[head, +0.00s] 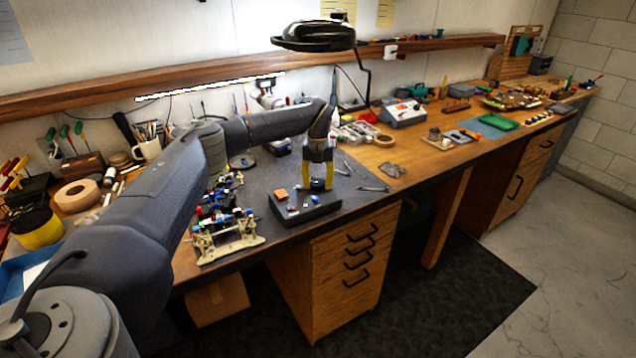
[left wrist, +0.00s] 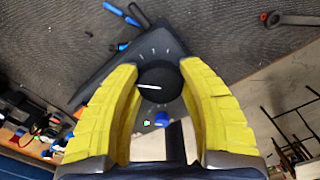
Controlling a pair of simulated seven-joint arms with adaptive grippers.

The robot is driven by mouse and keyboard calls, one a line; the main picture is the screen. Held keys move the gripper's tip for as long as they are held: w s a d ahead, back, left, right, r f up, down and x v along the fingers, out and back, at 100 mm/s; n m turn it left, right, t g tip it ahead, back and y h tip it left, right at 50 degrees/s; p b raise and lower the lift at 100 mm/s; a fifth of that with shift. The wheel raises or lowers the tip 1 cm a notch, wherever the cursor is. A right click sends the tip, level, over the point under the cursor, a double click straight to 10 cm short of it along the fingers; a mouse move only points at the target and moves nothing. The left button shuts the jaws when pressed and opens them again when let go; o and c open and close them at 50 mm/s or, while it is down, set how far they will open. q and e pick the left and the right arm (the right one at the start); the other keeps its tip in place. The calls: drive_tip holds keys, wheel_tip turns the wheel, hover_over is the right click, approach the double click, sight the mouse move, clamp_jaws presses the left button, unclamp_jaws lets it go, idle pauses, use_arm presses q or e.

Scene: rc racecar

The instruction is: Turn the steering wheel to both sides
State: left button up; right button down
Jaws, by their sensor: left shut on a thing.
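The steering wheel is a round black knob (left wrist: 160,82) with a white pointer line, on top of a dark control box (head: 290,212). In the left wrist view the pointer lies near level, toward the left. My left gripper (head: 318,183), with yellow fingers, comes down from above and is shut on the knob, one finger on each side. The box also carries an orange square (head: 281,194) and a blue button (left wrist: 162,118). In the head view the fingers hide much of the knob. My right gripper is not in view.
A partly built racecar chassis (head: 228,236) sits left of the box near the bench edge. Pliers (head: 373,188) and other hand tools lie on the dark mat right of and behind the box. A lamp (head: 314,36) hangs above. Drawers (head: 345,262) are below.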

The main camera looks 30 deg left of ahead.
sight(318, 181)
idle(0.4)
use_arm(q)
drive_tip(key=o, duration=1.2)
drive_tip(key=shift+r, duration=4)
